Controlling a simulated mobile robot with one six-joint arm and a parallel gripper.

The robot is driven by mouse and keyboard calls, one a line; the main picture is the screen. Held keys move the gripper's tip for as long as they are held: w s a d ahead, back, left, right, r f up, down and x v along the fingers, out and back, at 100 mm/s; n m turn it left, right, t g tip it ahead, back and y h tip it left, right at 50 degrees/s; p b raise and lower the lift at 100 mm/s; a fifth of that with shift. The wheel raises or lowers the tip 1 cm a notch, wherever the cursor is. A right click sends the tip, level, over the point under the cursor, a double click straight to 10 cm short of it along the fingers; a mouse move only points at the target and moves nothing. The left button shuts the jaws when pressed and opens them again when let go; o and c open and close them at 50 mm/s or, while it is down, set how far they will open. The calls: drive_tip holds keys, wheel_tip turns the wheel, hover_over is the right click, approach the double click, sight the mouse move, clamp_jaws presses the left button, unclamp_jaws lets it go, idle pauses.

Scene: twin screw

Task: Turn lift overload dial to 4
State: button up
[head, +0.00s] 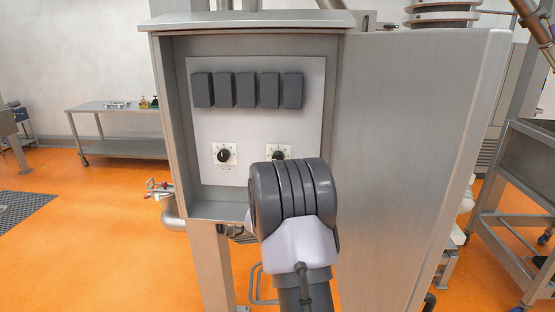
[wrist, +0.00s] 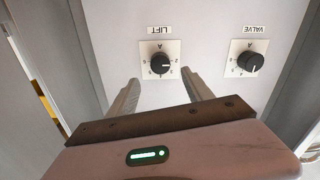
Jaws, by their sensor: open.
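The lift overload dial (wrist: 161,63) is a black round knob on a white numbered plate, under an upside-down LIFT label (wrist: 165,30) in the wrist view. A white mark on the knob points to the right there; the number it meets is too small to read surely. My gripper (wrist: 159,77) is open, its two fingers apart on either side of the lift dial's lower part in the picture, with nothing between them. Contact cannot be judged. In the head view the lift dial (head: 278,154) is the right one, partly hidden by my wrist, which also hides the fingers.
The valve dial (wrist: 250,62) sits beside the lift dial; it is the left one in the head view (head: 224,155). Several dark rectangular blocks (head: 246,90) line the panel above. The metal cabinet's side walls (head: 174,120) and top edge surround the panel.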

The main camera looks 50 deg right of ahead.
sight(278, 158)
drive_tip(key=x, duration=0.9)
drive_tip(key=shift+p, duration=0.3)
clamp_jaws()
